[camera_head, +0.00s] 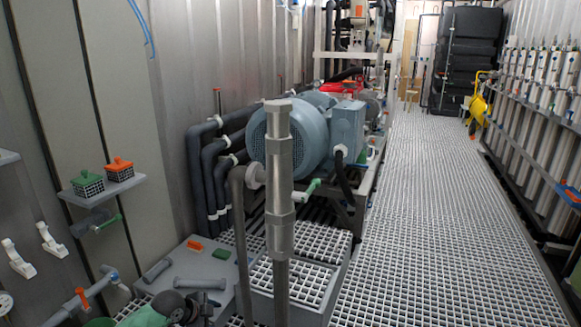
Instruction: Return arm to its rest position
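Neither of my grippers shows in the head view, and I make out no part of either arm. The pose of the arms cannot be seen from here.
A steel vertical pipe (279,170) with a green-handled valve (308,190) stands close in front. Behind it is a blue-grey motor (300,135). A small shelf (100,190) with green and orange-topped baskets is left. Grated floor (440,220) runs clear towards the back; vessels (540,90) line the right.

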